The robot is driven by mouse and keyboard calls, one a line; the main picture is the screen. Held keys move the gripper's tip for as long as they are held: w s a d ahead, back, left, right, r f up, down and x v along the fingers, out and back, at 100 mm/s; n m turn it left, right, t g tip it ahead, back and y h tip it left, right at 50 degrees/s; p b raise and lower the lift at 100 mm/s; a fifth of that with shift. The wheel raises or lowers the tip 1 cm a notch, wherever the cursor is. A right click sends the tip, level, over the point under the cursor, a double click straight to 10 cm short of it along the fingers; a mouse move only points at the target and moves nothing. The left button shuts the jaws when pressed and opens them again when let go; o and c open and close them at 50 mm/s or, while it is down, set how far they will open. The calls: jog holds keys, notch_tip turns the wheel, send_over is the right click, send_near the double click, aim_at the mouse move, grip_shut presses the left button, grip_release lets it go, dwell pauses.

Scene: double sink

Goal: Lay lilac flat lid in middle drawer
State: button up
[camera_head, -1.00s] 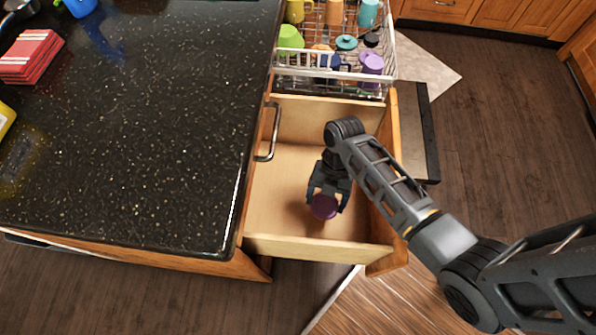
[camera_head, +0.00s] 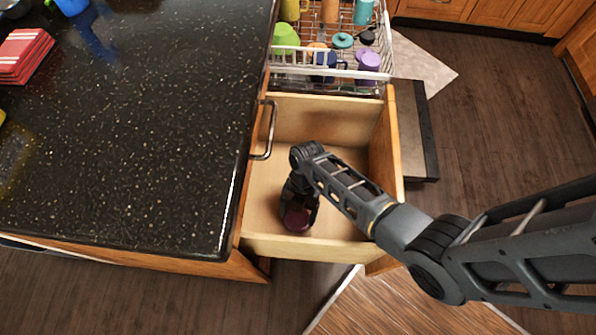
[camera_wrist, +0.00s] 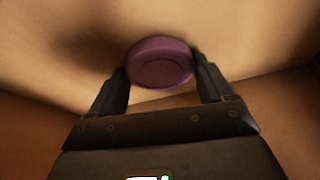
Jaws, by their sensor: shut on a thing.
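The lilac flat lid (camera_head: 297,219) is a small round purple disc. It also shows in the wrist view (camera_wrist: 160,62), held between the two fingertips. My gripper (camera_head: 299,212) is shut on the lid, inside the open wooden drawer (camera_head: 345,247) near its front-left part in the head view. In the wrist view the gripper (camera_wrist: 162,75) has one finger on each side of the lid. A pale wooden surface of the drawer lies behind the lid. I cannot tell whether the lid touches the drawer floor.
The black counter (camera_head: 130,130) borders the drawer on the left, with a metal handle (camera_head: 268,130) close to the drawer's left side. A dish rack (camera_head: 330,72) full of cups and lids stands behind. The drawer holds nothing else visible.

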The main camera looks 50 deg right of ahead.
jog(key=shift+f, duration=0.1)
jog(key=o, duration=0.9)
jog(key=p+v, duration=0.1)
jog(key=v, duration=1.1)
jog(key=shift+w, duration=0.1)
